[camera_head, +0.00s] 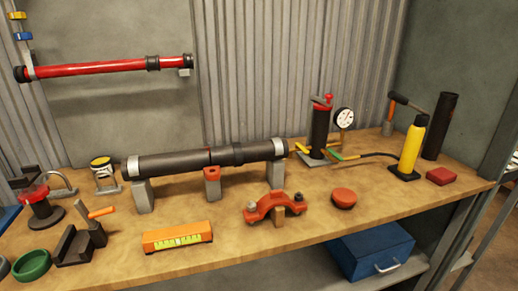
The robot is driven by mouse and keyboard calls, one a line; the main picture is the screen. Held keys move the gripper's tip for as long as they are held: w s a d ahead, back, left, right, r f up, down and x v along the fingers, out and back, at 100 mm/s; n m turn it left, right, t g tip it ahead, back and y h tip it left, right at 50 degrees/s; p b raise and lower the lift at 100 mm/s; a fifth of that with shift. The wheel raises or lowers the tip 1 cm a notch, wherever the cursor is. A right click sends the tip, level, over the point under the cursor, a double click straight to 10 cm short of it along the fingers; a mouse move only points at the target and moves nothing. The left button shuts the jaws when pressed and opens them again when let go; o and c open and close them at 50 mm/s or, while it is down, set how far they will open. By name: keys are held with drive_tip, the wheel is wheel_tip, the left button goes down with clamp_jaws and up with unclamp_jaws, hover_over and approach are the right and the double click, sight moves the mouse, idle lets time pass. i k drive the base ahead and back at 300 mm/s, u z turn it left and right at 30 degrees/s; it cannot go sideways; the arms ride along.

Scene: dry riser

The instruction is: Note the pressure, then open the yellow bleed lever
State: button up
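A round pressure gauge (345,117) with a white face stands on a brass stem at the back right of the bench; its reading is too small to make out. Left of it is a black hand pump (320,130) with a red top. A small yellow lever (300,147) sits at the right end of the dark pipe (185,161), beside the pump's base. A green and orange fitting (336,154) with a black hose lies right of the pump. I cannot tell the lever's exact setting. My gripper is not in this view.
The wooden bench (320,222) holds an orange level (178,236), a red clamp (274,206), a red cap (343,197) and a yellow bottle (412,146). Tools crowd the left end. A blue toolbox (371,250) sits below. The bench's front right is fairly clear.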

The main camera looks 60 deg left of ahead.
sight(297, 145)
drive_tip(key=u, duration=1.75)
drive_tip(key=i, duration=0.55)
drive_tip(key=u, duration=0.3)
